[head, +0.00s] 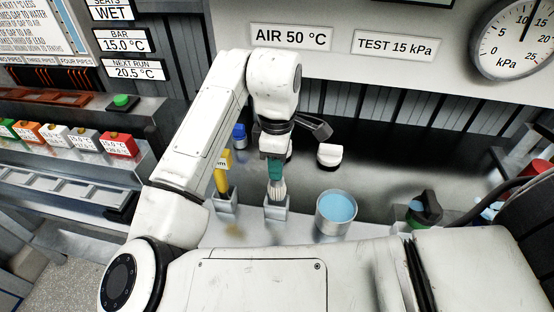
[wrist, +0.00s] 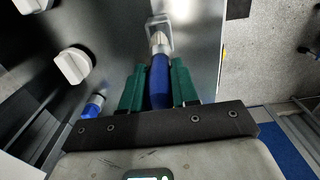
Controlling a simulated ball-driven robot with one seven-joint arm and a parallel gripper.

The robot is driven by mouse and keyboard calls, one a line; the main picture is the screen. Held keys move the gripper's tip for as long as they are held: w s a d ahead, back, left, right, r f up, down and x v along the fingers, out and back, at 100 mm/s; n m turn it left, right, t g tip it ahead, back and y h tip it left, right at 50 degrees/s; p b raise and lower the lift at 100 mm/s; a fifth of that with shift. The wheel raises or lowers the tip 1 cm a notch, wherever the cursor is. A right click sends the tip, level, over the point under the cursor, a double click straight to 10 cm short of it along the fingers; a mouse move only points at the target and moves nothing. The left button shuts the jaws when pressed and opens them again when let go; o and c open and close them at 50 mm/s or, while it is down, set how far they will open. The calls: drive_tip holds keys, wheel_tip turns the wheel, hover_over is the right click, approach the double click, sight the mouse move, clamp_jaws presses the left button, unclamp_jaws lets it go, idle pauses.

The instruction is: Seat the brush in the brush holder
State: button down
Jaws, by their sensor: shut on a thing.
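My gripper (head: 275,170) points down with its teal fingers closed on the brush. In the wrist view the green fingers (wrist: 159,88) flank the brush's blue handle (wrist: 159,76) on both sides. The brush's pale ferrule and bristles (head: 277,188) show below the fingers in the head view, roughly upright. The brush holder (head: 277,211) is a small grey block directly under the brush. It also shows as a clear-edged square at the brush's far end in the wrist view (wrist: 166,23). The bristle tip is at the holder's mouth; I cannot tell how deep it sits.
A yellow tool (head: 222,178) stands in a similar grey holder (head: 226,203) to the left. A metal cup of blue liquid (head: 337,211) stands close on the right. A white knob (head: 330,154) and a blue-capped item (head: 239,136) are behind. The dark surface at back right is clear.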

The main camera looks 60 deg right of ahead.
idle(0.4)
drive_tip(key=shift+f+b, duration=0.6)
drive_tip(key=shift+f, duration=1.15)
drive_tip(key=shift+f+b, duration=0.55)
drive_tip(key=shift+f, duration=0.8)
drive_tip(key=c, duration=0.8)
unclamp_jaws()
drive_tip(key=shift+o, duration=0.6)
drive_tip(key=o, duration=0.5)
